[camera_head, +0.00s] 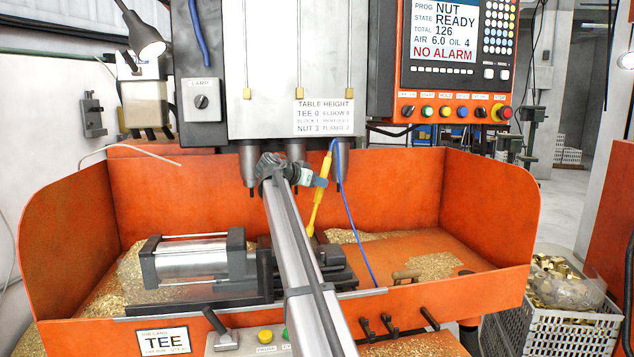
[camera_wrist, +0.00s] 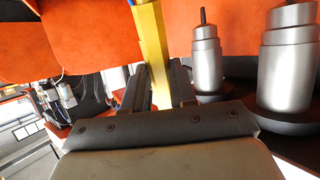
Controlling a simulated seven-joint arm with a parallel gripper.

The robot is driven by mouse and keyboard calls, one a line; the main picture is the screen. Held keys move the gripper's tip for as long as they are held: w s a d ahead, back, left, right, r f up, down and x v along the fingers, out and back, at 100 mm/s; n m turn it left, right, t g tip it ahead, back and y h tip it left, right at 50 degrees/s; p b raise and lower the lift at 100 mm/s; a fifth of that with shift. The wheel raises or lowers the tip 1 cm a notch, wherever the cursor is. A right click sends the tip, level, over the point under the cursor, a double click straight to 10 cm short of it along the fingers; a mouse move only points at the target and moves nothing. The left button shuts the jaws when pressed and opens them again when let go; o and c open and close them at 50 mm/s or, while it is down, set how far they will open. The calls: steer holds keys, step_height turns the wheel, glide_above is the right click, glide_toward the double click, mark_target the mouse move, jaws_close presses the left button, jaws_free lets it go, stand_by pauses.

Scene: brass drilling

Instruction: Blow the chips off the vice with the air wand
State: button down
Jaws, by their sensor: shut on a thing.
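My gripper (camera_head: 319,182) is shut on the yellow air wand (camera_head: 317,210), in front of the spindles. The wand is tilted, its lower end pointing down toward the vice (camera_head: 330,258). A blue hose runs from its upper end. In the wrist view, the wand (camera_wrist: 150,45) stands between the two dark fingers (camera_wrist: 159,82). The vice is dark and partly hidden behind my arm; a silver cylinder (camera_head: 190,262) lies to its left. Brass chips (camera_head: 432,266) lie on the orange tray to the right, with more chips (camera_head: 345,236) behind the vice. Chips on the vice itself are hard to make out.
Spindles (camera_head: 248,160) hang above the tray, and two show close by in the wrist view (camera_wrist: 207,65). Orange guards (camera_head: 66,232) wall the sides. A control panel (camera_head: 445,50) is at upper right. A crate of brass parts (camera_head: 545,325) stands at lower right.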

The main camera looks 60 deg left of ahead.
mark_target(324, 164)
stand_by(0.3)
steer(key=shift+r, duration=3.05)
steer(key=shift+w, duration=0.1)
